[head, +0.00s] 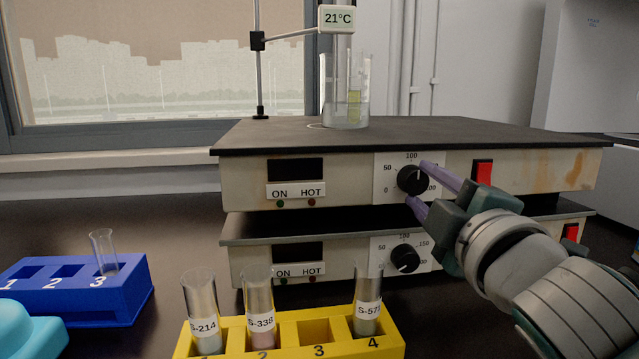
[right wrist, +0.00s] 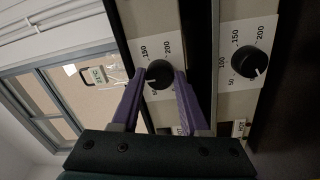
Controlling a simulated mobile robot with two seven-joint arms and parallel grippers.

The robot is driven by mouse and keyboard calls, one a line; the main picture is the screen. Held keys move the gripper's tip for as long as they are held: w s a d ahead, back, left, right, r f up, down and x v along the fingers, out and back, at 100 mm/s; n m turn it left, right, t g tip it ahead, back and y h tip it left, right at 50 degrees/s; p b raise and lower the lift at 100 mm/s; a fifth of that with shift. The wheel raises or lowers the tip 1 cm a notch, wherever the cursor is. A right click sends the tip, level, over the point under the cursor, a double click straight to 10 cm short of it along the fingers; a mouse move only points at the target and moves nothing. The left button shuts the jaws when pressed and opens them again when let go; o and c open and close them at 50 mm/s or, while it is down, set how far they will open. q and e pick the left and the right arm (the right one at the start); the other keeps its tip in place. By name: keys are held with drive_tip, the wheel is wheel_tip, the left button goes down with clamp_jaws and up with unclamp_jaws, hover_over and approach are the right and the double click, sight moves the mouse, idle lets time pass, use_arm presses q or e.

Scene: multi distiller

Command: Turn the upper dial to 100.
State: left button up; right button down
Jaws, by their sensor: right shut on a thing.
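The upper dial (head: 410,180) is a round black knob on the white scale plate of the upper hot plate (head: 345,181). My right gripper (head: 418,186) has its purple fingers on either side of this knob and is shut on it. In the right wrist view the knob (right wrist: 158,73) sits between the fingertips. My left gripper is not in view.
The lower hot plate has its own dial (head: 405,258) just below. A beaker (head: 346,110) stands on the upper plate under a 21°C display (head: 338,19). A yellow rack (head: 290,327) with several tubes and a blue rack (head: 130,300) stand in front.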

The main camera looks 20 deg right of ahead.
idle(0.4)
drive_tip(key=shift+c, duration=2.1)
unclamp_jaws()
drive_tip(key=v, duration=1)
